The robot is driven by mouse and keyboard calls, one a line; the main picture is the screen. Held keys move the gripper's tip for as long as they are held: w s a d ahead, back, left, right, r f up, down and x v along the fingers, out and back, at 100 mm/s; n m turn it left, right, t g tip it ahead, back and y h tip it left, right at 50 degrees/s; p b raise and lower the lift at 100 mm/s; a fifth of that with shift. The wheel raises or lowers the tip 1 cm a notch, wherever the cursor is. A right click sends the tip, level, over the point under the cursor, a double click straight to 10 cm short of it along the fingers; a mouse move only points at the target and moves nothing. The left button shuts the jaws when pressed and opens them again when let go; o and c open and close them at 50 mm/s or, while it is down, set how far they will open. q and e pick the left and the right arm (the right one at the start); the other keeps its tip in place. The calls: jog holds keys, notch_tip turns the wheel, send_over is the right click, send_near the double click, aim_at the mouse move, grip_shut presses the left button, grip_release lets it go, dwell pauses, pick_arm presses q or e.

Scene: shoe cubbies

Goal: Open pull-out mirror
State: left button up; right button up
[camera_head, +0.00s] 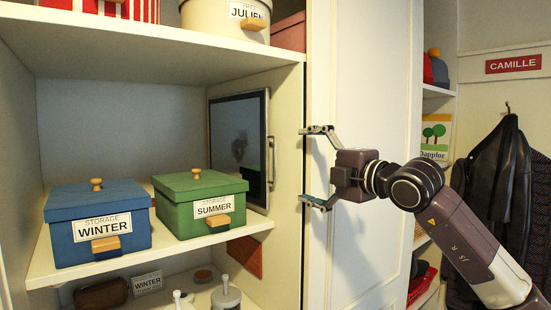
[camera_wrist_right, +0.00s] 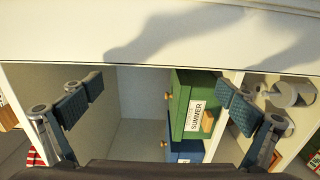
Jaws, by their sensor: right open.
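The pull-out mirror (camera_head: 240,146) is a dark framed panel against the right inner wall of the middle cubby in the head view. A slim metal handle (camera_head: 271,163) stands upright along its front edge. My right gripper (camera_head: 318,166) is open and empty, with its jaws pointing left toward the cubby's front edge. It appears to the right of the handle and apart from it. In the right wrist view, both padded fingers (camera_wrist_right: 158,103) are spread wide with nothing between them. I cannot make out the mirror there. My left gripper is not in view.
A blue WINTER box (camera_head: 97,221) and a green SUMMER box (camera_head: 200,203) sit on the middle shelf (camera_head: 150,257). A white cabinet panel (camera_head: 365,80) stands behind my right gripper. Dark jackets (camera_head: 497,190) hang at the right.

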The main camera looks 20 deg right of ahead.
aim_at(276, 161)
jog(key=p+x, duration=0.5)
jog(key=x, duration=0.4)
jog(key=shift+w+a+r, duration=0.1)
jog(key=shift+w+a, duration=0.25)
jog(key=shift+w, duration=0.4)
